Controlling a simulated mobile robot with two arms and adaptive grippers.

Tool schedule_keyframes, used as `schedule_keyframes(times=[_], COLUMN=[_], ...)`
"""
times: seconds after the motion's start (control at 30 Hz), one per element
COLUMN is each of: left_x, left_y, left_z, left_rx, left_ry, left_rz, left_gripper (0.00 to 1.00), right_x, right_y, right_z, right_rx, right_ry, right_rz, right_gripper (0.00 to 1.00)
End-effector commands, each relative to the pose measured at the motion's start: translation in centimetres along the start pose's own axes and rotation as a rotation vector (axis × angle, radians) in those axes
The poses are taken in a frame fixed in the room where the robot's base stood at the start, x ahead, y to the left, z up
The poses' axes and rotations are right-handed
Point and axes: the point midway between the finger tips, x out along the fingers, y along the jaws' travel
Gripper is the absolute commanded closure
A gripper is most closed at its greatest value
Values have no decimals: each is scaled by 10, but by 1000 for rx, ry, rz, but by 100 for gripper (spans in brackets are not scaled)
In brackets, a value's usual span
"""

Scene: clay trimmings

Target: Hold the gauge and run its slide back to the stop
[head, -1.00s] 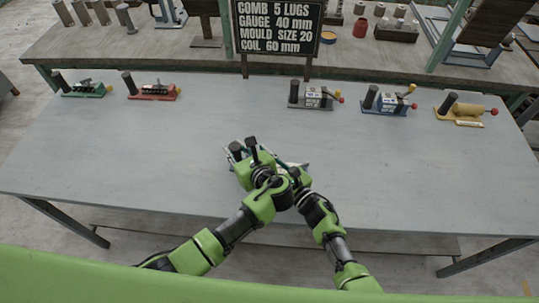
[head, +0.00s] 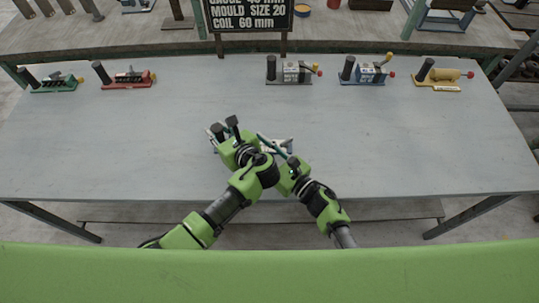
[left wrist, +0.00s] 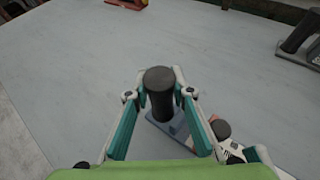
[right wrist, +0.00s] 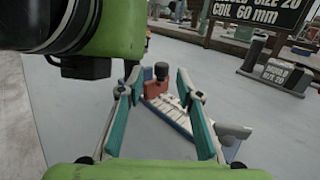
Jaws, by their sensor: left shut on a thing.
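The gauge lies low at the middle of the near bench, mostly hidden by my arms in the head view. Its black handle (left wrist: 160,92) stands between the fingers of my left gripper (left wrist: 160,75), which is shut on it. In the right wrist view the gauge shows a pale marked scale bar (right wrist: 178,112), a red slide (right wrist: 156,88) with a black knob on top, and a grey end piece (right wrist: 234,130). My right gripper (right wrist: 158,76) is open, its fingers spread to either side of the slide; I cannot tell whether they touch it.
Along the bench's (head: 380,150) far side stand a green tool (head: 55,82), a red tool (head: 128,78), a grey block tool (head: 291,73), a blue one (head: 365,72) and a yellow one (head: 440,76). A sign (head: 250,14) stands behind. The bench's sides are clear.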

Motion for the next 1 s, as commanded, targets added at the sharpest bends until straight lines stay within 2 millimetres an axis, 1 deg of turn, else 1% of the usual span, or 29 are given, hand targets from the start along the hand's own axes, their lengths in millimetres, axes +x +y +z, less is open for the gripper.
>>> schedule_keyframes(times=[0.03,0.1,0.2,0.3,0.47,0.8,0.83,0.87,0.9,1.0], left_x=[0,0,0,0,0,0,0,0,0,0], left_y=[1,1,1,1,1,0,0,0,0,0], left_z=[0,0,0,0,0,0,0,0,0,0], left_rx=[0,0,0,0,0,1,1,1,1,1], left_ry=[1,1,1,1,0,0,0,0,0,0], left_rz=[2,2,2,2,2,2,2,2,2,1], left_gripper=[100,100,100,100,100,100,73,65,59,59], right_x=[-13,-27,-44,-55,-64,-64,-64,-64,-64,-64], right_y=[0,0,0,0,0,0,0,0,0,0], right_z=[-1,-1,0,0,0,0,0,0,0,0], right_rx=[-1,0,0,1,1,1,1,1,1,0], right_ry=[2,2,0,0,0,-1,-1,-1,-1,-1], right_rz=[0,0,1,0,0,0,0,0,0,0], right_gripper=[67,67,67,67,67,67,67,67,67,67])
